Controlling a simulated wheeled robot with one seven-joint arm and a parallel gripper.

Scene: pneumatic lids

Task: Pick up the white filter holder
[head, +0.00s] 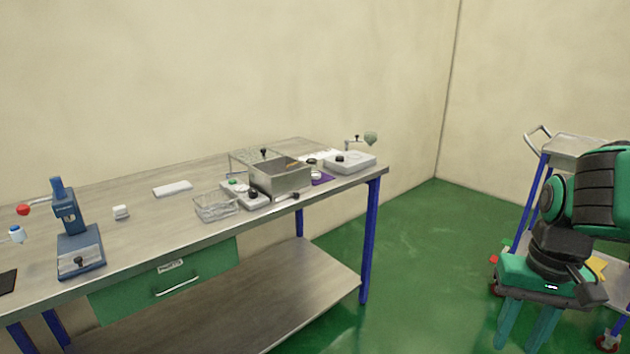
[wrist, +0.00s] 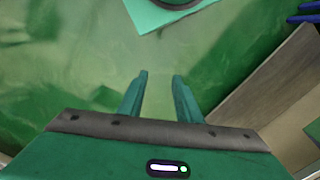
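A small white block-like piece (head: 120,212) stands on the steel workbench (head: 215,175), right of the blue press; it may be the white filter holder, but it is too small to be sure. A flat white slab (head: 172,189) lies further back on the bench. My gripper (head: 518,335) hangs at the right, well away from the bench top, fingers pointing down. In the wrist view my gripper (wrist: 160,80) has its two fingers apart with only green floor between them. No filter holder shows in the wrist view.
A blue press (head: 75,235) stands at the bench's left. A trolley (head: 575,147) stands behind my arm. The floor between bench and arm is clear.

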